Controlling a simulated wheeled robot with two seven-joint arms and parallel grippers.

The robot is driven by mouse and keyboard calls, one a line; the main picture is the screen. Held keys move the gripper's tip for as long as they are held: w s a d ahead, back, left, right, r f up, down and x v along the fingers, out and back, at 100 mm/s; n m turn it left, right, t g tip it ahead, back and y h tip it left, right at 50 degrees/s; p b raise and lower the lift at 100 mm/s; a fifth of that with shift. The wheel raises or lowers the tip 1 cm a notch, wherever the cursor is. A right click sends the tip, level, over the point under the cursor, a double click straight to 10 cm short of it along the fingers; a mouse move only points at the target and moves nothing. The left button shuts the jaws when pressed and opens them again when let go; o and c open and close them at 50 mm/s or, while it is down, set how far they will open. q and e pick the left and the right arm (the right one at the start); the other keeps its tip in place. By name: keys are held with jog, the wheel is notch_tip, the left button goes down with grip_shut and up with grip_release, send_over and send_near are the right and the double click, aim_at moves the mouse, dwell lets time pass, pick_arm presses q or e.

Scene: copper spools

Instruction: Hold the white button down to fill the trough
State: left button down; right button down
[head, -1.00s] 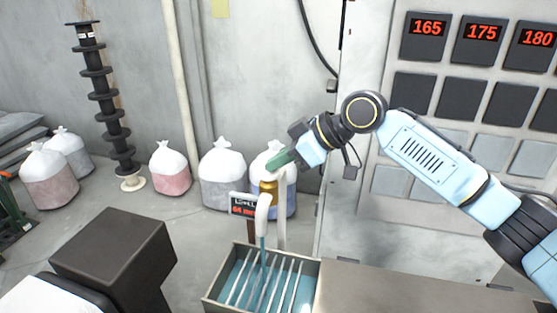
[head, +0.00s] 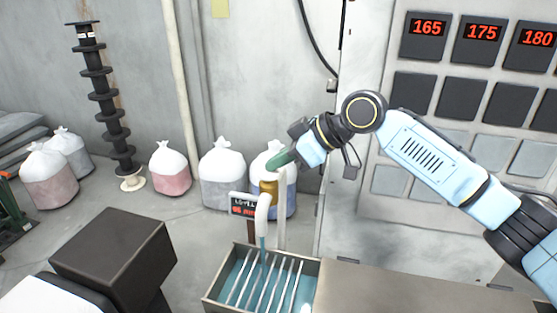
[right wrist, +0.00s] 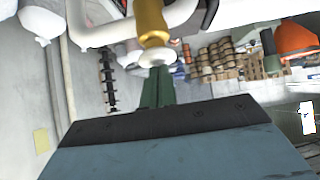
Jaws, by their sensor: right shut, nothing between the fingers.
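The trough (head: 217,273) stands at the bottom centre of the head view, with blue water and several pale rods in it. A white spout (head: 263,206) hangs over it, and a thin stream falls from it. The white button (right wrist: 157,57) shows in the right wrist view at the end of a yellow fitting (right wrist: 151,22); this fitting also shows in the head view (head: 268,188). My right gripper (head: 279,161) is shut and empty, its green fingertips (right wrist: 157,72) at the button, seemingly touching it. My left gripper is not in view.
A small display (head: 243,207) with red digits, too small to read surely, stands behind the spout. A metal bench (head: 410,290) lies right of the trough. Several tied bags (head: 171,170) and a black ribbed post (head: 107,105) stand along the wall. A panel (head: 455,125) fills the right.

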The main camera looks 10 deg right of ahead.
jog(key=shift+s+f, duration=0.1)
jog(key=shift+f, duration=0.35)
jog(key=shift+r+p, duration=0.4)
jog(key=shift+p, duration=0.05)
jog(key=w+a+r+v, duration=0.1)
jog(key=r+v, duration=0.1)
jog(key=v, duration=1)
jog(key=shift+r+b, duration=0.35)
jog(key=shift+r, duration=0.15)
jog(key=shift+s+a, duration=0.1)
